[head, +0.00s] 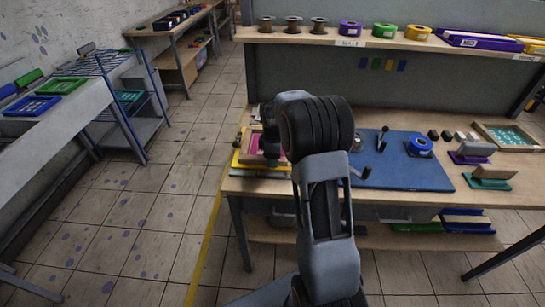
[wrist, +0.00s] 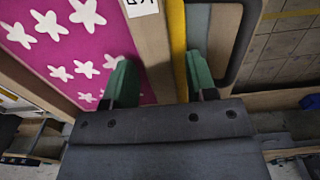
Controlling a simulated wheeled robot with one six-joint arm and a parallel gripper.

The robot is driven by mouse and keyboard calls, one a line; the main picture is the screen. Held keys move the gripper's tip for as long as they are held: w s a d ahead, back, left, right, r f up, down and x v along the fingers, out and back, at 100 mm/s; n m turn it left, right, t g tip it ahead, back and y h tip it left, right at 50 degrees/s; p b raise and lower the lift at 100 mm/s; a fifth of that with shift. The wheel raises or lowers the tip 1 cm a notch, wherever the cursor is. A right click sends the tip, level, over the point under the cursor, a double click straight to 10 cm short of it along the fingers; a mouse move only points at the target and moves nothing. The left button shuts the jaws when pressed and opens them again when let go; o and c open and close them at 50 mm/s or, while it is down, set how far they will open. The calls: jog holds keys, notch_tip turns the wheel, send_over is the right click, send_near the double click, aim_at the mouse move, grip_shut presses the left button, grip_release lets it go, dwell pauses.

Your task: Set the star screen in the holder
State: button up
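The star screen (wrist: 75,50) is a magenta mesh with white stars in a wooden frame (wrist: 153,50), filling the left of the wrist view. In the head view its pink (head: 284,160) shows at the table's left end, mostly hidden by my arm. My gripper (wrist: 160,85) has green fingertips standing well apart. One is over the mesh side of a frame bar, the other beyond a yellow strip (wrist: 178,45). The bar lies between them in the picture; I cannot tell whether they touch it. In the head view my gripper (head: 270,150) is above the table's left end. I cannot pick out the holder with certainty.
A wood-framed teal-patterned screen (head: 510,136) and wooden-topped purple (head: 472,152) and green (head: 490,178) pieces are at right. A shelf (head: 400,42) with spools runs behind. The left floor is clear.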

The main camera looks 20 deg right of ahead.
notch_tip(320, 180, up, 12)
jog(key=s+a+r+m+t, duration=0.2)
jog(key=s+a+r+m, duration=0.3)
jog(key=s, duration=0.5)
jog(key=s+a+f+m+t, duration=0.1)
jog(key=s+a+f+m, duration=0.1)
jog(key=s, duration=0.4)
jog(key=s+a+f+m+t, duration=0.1)
jog(key=s+a+f+m, duration=0.1)
jog(key=s+a+m, duration=0.2)
jog(key=shift+s+f+m, duration=0.15)
jog(key=shift+s+m, duration=0.35)
jog(key=shift+s, duration=0.5)
jog(key=shift+c, duration=0.3)
